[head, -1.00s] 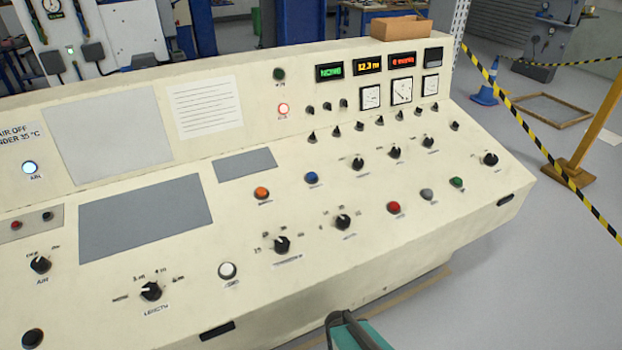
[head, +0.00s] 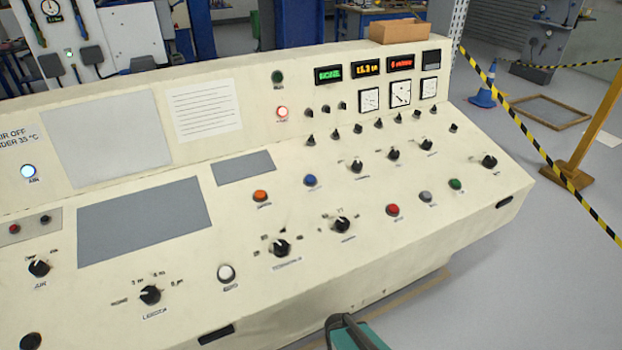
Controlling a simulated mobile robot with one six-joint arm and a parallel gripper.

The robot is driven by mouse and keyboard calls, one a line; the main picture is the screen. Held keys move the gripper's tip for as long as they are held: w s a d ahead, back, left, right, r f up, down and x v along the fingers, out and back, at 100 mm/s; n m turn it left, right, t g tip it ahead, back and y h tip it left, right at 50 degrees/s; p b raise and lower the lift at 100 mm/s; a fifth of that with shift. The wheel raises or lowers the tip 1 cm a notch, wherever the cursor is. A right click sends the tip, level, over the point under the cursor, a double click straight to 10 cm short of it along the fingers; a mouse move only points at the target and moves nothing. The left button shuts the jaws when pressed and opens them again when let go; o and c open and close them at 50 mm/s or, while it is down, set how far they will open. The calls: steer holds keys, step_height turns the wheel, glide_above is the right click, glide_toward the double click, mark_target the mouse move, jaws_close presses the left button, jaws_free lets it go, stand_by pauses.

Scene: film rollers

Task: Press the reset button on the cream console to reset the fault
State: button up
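The cream console (head: 330,285) fills most of the head view. Its sloped top carries push buttons: orange (head: 260,196), blue (head: 310,181), white (head: 226,273), red (head: 393,210), grey (head: 425,197) and green (head: 456,185). Their small labels are blurred, so I cannot tell which one is the reset button. On the upright panel a red-rimmed lamp (head: 282,112) glows below a dark green one (head: 277,77). A white-blue lamp (head: 28,171) is lit at the left.
Several black knobs (head: 281,248) stand up among the buttons. Green, amber and red displays (head: 367,69) sit at the back right. A cardboard box (head: 397,31) rests on top. Striped tape (head: 530,140) crosses the right. A teal and dark part (head: 360,335) shows at the bottom edge.

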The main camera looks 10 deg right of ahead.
jaws_close()
stand_by(1.4)
